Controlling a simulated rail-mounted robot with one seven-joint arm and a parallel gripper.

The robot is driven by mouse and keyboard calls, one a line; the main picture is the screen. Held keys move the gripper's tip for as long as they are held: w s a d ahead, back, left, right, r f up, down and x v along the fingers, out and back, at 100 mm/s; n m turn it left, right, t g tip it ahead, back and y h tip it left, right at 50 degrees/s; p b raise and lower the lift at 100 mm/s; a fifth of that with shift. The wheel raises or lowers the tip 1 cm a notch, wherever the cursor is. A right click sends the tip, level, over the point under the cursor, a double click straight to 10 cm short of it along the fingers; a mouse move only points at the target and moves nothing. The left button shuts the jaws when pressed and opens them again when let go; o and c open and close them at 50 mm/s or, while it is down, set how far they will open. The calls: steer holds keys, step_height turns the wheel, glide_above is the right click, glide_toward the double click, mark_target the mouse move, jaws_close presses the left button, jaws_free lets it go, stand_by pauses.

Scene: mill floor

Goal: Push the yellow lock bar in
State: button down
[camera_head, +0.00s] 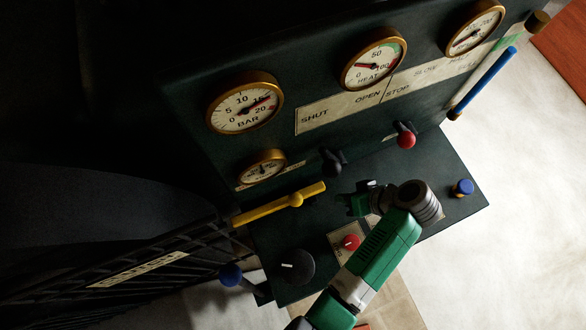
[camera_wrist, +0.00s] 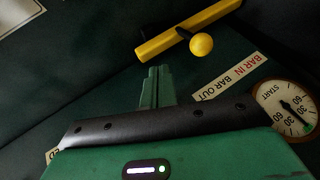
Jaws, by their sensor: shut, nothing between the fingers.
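The yellow lock bar (camera_head: 260,211) lies along the edge of the dark control housing, left of my gripper in the head view, with a round yellow knob (camera_head: 296,199) on it. In the wrist view the yellow bar (camera_wrist: 175,36) crosses the top, and its knob (camera_wrist: 201,44) hangs on the near side. My gripper (camera_head: 357,205) is shut and empty, to the right of the bar and apart from it. In the wrist view its closed green fingers (camera_wrist: 156,72) point toward the bar, with a gap between. A label strip (camera_wrist: 230,78) reads BAR IN and BAR OUT.
A black-knobbed lever (camera_head: 332,162) and a red-knobbed lever (camera_head: 405,137) stand near my gripper. A red button (camera_head: 350,242), a black dial (camera_head: 294,267) and a blue knob (camera_head: 463,188) sit on the panel. A timer dial (camera_wrist: 287,106) lies right of the fingers.

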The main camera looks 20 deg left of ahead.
steer(key=shift+s+d, duration=0.15)
steer(key=shift+f, duration=0.1)
glide_toward(309, 196)
steer(key=x, duration=0.4)
steer(key=shift+f, duration=0.1)
steer(key=a, duration=0.1)
steer(key=s+a+p, duration=0.1)
steer(key=a, duration=0.1)
steer(key=shift+s+a+p, duration=0.1)
steer(key=shift+s+p, duration=0.15)
steer(key=shift+p, duration=0.1)
steer(key=shift+s+a, duration=0.1)
steer(key=shift+a, duration=0.15)
